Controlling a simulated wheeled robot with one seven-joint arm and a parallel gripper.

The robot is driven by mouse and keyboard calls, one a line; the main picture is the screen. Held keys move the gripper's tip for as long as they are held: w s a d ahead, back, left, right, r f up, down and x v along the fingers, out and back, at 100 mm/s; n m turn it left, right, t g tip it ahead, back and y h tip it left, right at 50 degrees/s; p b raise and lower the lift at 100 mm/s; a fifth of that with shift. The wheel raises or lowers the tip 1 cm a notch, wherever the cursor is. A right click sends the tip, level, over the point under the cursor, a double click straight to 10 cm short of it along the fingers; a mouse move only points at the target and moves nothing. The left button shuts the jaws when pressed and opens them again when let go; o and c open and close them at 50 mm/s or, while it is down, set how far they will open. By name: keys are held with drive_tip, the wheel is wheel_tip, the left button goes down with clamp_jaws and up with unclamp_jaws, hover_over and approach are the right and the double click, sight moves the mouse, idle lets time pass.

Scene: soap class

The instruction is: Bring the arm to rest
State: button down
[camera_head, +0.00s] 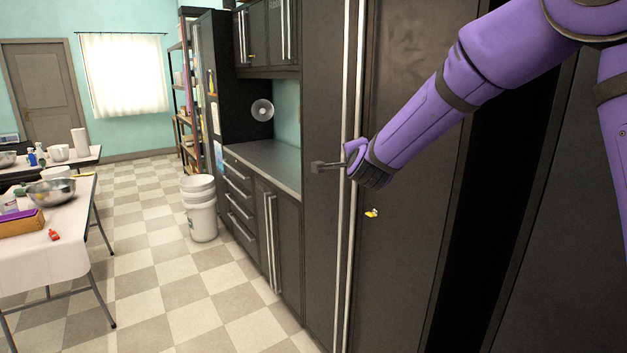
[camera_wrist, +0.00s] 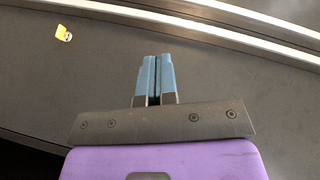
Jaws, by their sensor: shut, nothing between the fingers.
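My purple arm reaches out from the upper right in the head view, held up in front of the tall dark cabinet (camera_head: 405,215). My gripper (camera_head: 318,166) is at its end, near the long vertical metal handles (camera_head: 350,265); I cannot tell its exact distance from them. In the wrist view my gripper (camera_wrist: 157,60) shows two blue fingers pressed together with nothing between them. The cabinet face (camera_wrist: 100,75) fills the background there, and the metal handles (camera_wrist: 200,22) run across the top.
A small yellow sticker (camera_head: 371,213) is on the cabinet. A grey counter (camera_head: 262,162) with drawers stands beyond, with white buckets (camera_head: 202,215) on the floor by it. A white-covered table (camera_head: 55,255) with a metal bowl (camera_head: 50,193) is at left. The checkered floor (camera_head: 165,270) between is clear.

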drive_tip(key=s+d+r+n+g+y, duration=0.15)
drive_tip(key=s+d+r+n, duration=0.25)
drive_tip(key=s, duration=0.5)
drive_tip(key=s+d+r+n+g+y, duration=0.1)
drive_tip(key=s+d+r+n+g, duration=0.25)
drive_tip(key=s, duration=0.55)
drive_tip(key=s+d+f+n+g+h, duration=0.1)
drive_tip(key=s+d, duration=0.3)
drive_tip(key=s, duration=0.5)
drive_tip(key=s+d+f+n+g, duration=0.2)
drive_tip(key=s+d+n+g, duration=0.1)
drive_tip(key=s, duration=0.7)
drive_tip(key=s+d+f+n+g+h, duration=0.1)
drive_tip(key=s+d+n, duration=0.1)
drive_tip(key=s+d, duration=0.3)
drive_tip(key=s, duration=0.4)
drive_tip(key=shift+s+f+g+h, duration=0.25)
drive_tip(key=shift+f+g+h, duration=0.1)
drive_tip(key=shift+g, duration=0.05)
drive_tip(key=shift+n, duration=0.25)
